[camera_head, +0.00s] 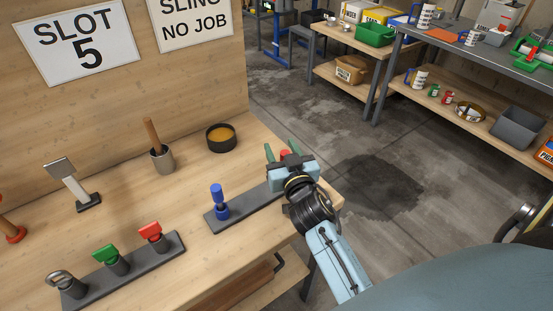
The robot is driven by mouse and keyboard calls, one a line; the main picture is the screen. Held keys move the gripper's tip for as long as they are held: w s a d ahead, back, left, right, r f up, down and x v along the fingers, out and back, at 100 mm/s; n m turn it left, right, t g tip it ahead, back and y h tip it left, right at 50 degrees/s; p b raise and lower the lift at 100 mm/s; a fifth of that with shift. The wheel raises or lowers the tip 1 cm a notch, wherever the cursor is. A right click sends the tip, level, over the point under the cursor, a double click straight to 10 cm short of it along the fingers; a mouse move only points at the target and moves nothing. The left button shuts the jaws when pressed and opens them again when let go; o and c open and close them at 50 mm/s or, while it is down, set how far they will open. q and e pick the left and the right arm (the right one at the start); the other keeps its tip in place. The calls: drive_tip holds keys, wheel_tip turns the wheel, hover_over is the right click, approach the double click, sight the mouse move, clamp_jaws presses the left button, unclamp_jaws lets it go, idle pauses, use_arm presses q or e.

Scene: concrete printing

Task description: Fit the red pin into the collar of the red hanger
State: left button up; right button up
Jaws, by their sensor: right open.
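My right gripper (281,150) is open at the far right end of the table. A small red piece (285,154), likely the red pin, shows between its green fingertips, mostly hidden by the gripper. I cannot tell whether the fingers touch it. A dark bar (246,208) runs under the gripper and carries an upright blue pin (217,195) in a blue base. A red-topped piece (151,232), likely the red hanger, stands on a second dark bar (130,273) at front left. Its collar cannot be made out. My left gripper is out of view.
On the front bar, a green-topped piece (106,253) and a metal loop (62,281) stand left of the red one. A grey cup (162,160) with a wooden handle and a black bowl (220,138) stand farther back. The table between the bars is clear.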

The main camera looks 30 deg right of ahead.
drive_tip(key=shift+s+r, duration=0.1)
drive_tip(key=shift+s, duration=0.2)
drive_tip(key=shift+c, duration=0.5)
clamp_jaws()
drive_tip(key=shift+r, duration=0.1)
